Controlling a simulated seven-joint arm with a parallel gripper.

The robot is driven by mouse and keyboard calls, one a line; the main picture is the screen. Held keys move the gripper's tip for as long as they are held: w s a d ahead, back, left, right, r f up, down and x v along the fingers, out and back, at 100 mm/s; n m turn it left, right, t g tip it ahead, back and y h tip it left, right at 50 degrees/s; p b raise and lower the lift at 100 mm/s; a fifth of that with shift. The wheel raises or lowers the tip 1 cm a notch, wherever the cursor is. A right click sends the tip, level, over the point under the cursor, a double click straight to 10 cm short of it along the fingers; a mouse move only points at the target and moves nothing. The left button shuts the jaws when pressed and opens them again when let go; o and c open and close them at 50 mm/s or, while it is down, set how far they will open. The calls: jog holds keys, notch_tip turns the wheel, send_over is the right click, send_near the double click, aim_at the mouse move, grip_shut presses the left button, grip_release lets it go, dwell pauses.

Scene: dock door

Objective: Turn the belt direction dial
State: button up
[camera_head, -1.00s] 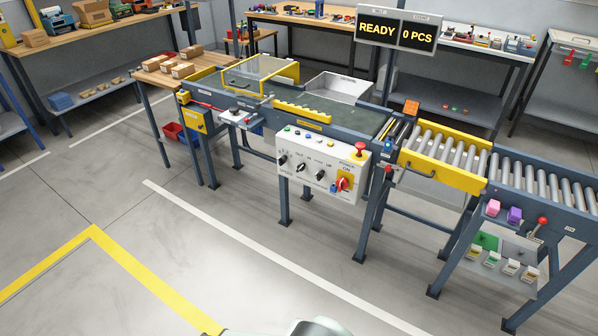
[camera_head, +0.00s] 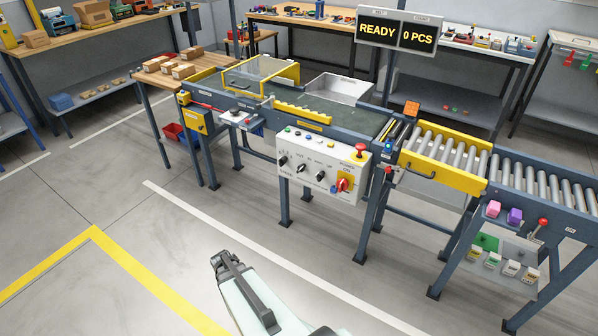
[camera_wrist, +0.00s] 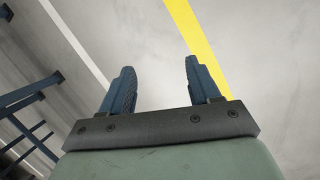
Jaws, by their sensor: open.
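A white control panel (camera_head: 322,172) hangs on the front of the conveyor in the head view. Several black dial knobs (camera_head: 301,167) sit in a row on its face, with a red rotary switch (camera_head: 343,185) on a yellow plate at the right. The labels are too small to tell which knob is the belt direction dial. In the wrist view my gripper (camera_wrist: 160,68) is open and empty, its two blue fingers apart over bare floor. In the head view my arm rises from the bottom edge, well in front of and below the panel.
A red mushroom button (camera_head: 360,150) tops the panel's right end. A yellow-sided roller conveyor (camera_head: 440,165) stands to the right, and a yellow box (camera_head: 194,120) to the left. The floor between my arm and the panel is clear. A display (camera_head: 397,30) reads READY, 0 PCS.

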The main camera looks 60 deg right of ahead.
jog(key=w+d+r+h, duration=0.2)
jog(key=w+d, duration=0.1)
jog(key=d, duration=0.6)
jog(key=w+d+r+h, duration=0.1)
jog(key=w+d+r, duration=0.2)
jog(key=d, duration=0.6)
jog(key=m+g+h, duration=0.2)
jog(key=m+h, duration=0.3)
jog(key=h, duration=0.7)
send_near(299, 170)
jog(key=x, duration=0.7)
jog(key=f+x, duration=0.1)
jog(key=x, duration=0.2)
jog(key=shift+w+d, duration=0.25)
jog(key=shift+d, duration=0.15)
jog(key=c, duration=1)
